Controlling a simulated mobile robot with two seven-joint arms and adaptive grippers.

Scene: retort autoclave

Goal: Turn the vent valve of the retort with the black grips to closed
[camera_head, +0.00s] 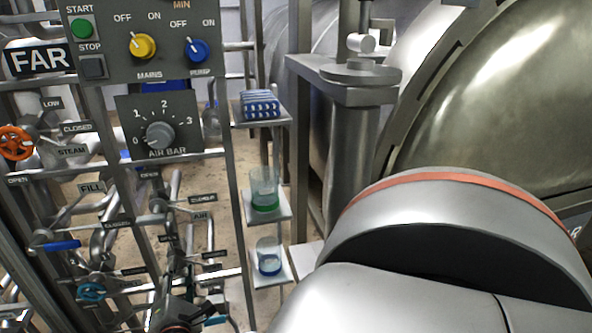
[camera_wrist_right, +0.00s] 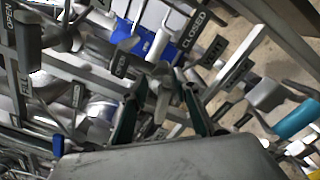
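In the right wrist view the VENT label (camera_wrist_right: 213,50) stands beside a CLOSED label (camera_wrist_right: 193,26) and an OPEN label (camera_wrist_right: 120,63). A small grey valve lever (camera_wrist_right: 163,97) lies near these labels, between the two dark fingers of my right gripper (camera_wrist_right: 160,90). The fingers are apart, one on each side of the lever, and I cannot tell whether they touch it. In the head view my right gripper (camera_head: 186,314) is low among the pipes at the bottom edge, and the vent valve is not clear there. My left gripper is not in view.
A control panel (camera_head: 115,68) with knobs and a FAR sign (camera_head: 39,60) stands at upper left. An orange handwheel (camera_head: 15,143), a blue lever (camera_head: 61,245) and a blue handwheel (camera_head: 91,291) crowd the pipe rack. Small shelves (camera_head: 266,210) hold beakers. A metal vessel (camera_head: 490,110) fills the right.

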